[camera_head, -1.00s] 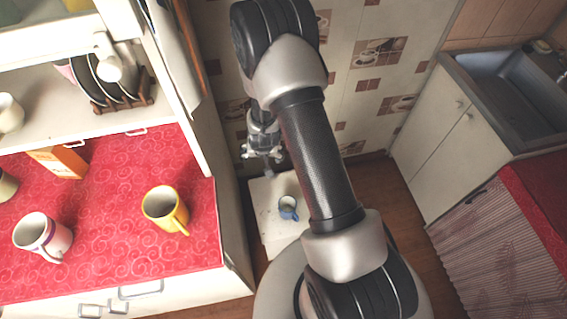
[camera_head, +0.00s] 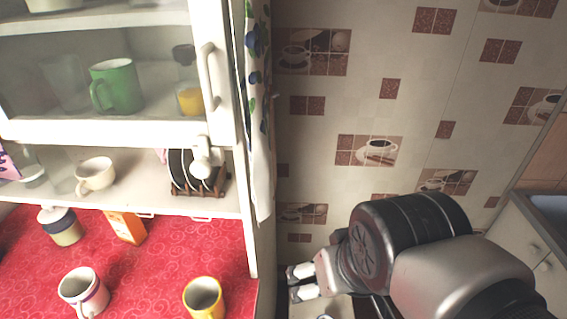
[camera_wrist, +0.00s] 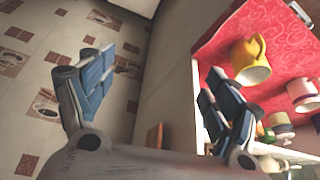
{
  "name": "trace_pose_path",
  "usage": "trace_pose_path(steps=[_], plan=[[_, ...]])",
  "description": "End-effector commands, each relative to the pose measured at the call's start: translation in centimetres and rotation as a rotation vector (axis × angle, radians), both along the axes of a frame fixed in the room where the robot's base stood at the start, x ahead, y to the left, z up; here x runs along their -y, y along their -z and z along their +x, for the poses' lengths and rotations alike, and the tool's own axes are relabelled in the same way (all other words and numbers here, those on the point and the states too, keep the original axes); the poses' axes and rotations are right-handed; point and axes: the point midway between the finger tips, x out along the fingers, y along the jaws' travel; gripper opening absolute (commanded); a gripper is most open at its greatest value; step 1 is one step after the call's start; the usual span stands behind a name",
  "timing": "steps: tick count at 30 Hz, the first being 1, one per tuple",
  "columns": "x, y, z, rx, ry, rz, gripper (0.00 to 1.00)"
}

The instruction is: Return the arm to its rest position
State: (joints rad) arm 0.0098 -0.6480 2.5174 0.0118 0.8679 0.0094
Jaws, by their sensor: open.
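My gripper shows at the bottom of the head view (camera_head: 292,283), with its two pale fingers pointing left, beside the end of the red-topped counter. In the wrist view my gripper (camera_wrist: 158,82) has its two blue-padded fingers wide apart with nothing between them. The arm is folded at the lower right of the head view, in front of the tiled wall. Only the rim of a small cup (camera_head: 325,317) shows at the bottom edge of the head view; the rest is cut off.
A yellow mug (camera_head: 204,299), a white mug (camera_head: 84,292), a lidded jar (camera_head: 60,226) and an orange box (camera_head: 126,227) stand on the red oilcloth (camera_head: 150,270). A glass-fronted cabinet (camera_head: 120,132) rises above it. A sink (camera_head: 550,207) is at the right edge.

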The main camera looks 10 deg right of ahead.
Motion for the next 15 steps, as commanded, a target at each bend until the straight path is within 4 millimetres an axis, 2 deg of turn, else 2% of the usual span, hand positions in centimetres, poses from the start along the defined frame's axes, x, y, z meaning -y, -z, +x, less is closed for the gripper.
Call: trace_pose_path(steps=[3,5,15], plan=[[0.1,-0.3,-2.0,0.005,-0.015,-0.013,0.82],[0.1,-0.4,-2.5,0.005,-0.018,-0.016,0.82],[0.1,-0.3,-2.7,0.003,-0.02,-0.017,0.82]])
